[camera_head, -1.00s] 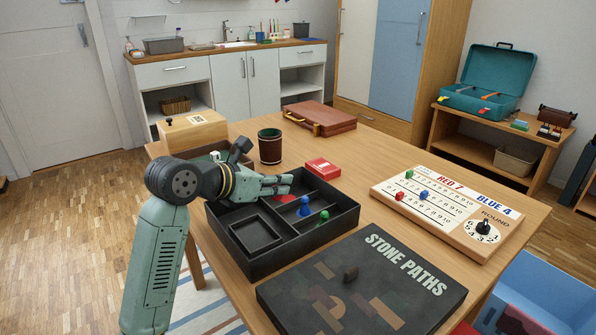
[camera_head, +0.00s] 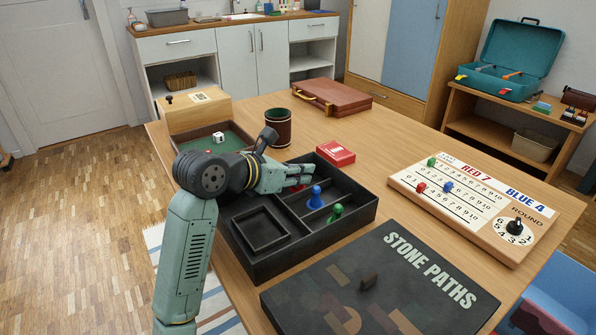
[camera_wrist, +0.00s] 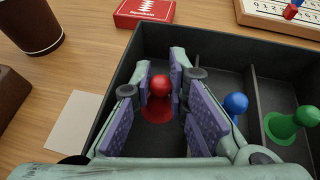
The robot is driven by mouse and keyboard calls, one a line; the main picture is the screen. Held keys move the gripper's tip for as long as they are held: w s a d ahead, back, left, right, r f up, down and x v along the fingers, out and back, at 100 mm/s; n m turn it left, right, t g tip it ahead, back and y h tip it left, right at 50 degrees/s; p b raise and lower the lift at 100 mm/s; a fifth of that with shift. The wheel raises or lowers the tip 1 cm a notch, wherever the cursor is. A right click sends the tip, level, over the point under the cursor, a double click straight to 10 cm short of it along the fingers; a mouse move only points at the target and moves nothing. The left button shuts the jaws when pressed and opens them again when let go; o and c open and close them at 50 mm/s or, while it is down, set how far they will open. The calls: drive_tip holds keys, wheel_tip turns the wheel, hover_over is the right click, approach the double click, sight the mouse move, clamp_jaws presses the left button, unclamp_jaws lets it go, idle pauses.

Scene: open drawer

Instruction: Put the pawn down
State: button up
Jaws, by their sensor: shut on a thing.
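My gripper (camera_wrist: 160,98) is shut on the red pawn (camera_wrist: 160,86) in the wrist view, with a purple-padded finger on each side. The pawn is upright within the far compartment of the black divided tray (camera_head: 318,238). Its round base shows below the fingers, but I cannot tell whether it touches the tray floor. In the head view my gripper (camera_head: 300,181) mostly hides the pawn.
A red card box (camera_head: 335,153) and a dark cup (camera_head: 278,128) stand behind the tray. The Stone Paths box (camera_head: 400,290) lies in front, the scoreboard (camera_head: 455,215) to the right. A green dice tray (camera_head: 196,144) is at the left. Bare table lies between tray and scoreboard.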

drive_tip(key=shift+f, duration=0.3)
drive_tip(key=o, duration=0.5)
drive_tip(key=shift+r, duration=0.15)
drive_tip(key=shift+c, duration=0.2)
drive_tip(key=shift+r, duration=0.25)
drive_tip(key=b+v, duration=0.1)
drive_tip(key=v, duration=1.1)
drive_tip(key=shift+f, duration=0.15)
